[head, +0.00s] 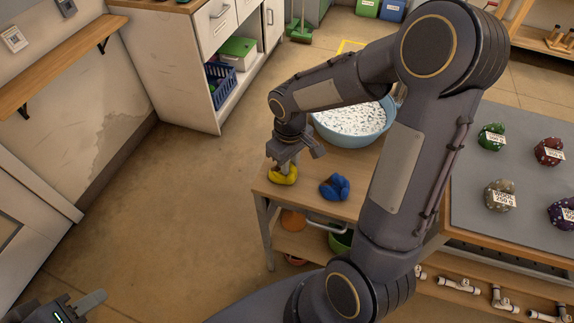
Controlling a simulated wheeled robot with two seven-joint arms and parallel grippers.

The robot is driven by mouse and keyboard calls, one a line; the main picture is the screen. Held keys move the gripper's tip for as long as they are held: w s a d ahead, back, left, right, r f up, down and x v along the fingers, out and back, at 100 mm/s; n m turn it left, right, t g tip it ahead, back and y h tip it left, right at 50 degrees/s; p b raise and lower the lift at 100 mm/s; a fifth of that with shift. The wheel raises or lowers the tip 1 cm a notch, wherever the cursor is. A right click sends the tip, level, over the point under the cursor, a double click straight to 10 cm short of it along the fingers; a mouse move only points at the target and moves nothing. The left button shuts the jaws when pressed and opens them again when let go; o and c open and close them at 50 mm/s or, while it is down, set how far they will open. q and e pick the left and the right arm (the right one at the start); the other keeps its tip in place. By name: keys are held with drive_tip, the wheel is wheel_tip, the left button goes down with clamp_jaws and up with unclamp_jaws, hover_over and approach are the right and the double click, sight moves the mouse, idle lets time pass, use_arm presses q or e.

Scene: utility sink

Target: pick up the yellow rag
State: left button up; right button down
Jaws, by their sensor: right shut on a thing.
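The yellow rag (284,177) lies crumpled at the left corner of the wooden table (262,190). My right gripper (287,166) points down onto it and is shut on it. The rag still looks to be at the tabletop; I cannot tell whether it is lifted clear. A blue rag (334,187) lies just right of it, apart from the gripper. My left gripper (84,303) shows only partly at the bottom left corner, far from the table. One of its fingers shows, so its opening is hidden.
A grey-topped bench (520,200) at right holds several labelled bundles. An orange pot (293,220) sits on the shelf below. The floor at left is clear.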

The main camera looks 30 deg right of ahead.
drive_tip(key=shift+r, duration=0.5)
wheel_tip(320, 180, up, 3)
drive_tip(key=shift+f, duration=0.2)
drive_tip(key=s+a+r, duration=0.6)
drive_tip(key=s+r, duration=0.3)
drive_tip(key=s, duration=0.3)
drive_tip(key=shift+s+a+r, duration=0.2)
drive_tip(key=shift+a, duration=0.1)
drive_tip(key=shift+w, duration=0.1)
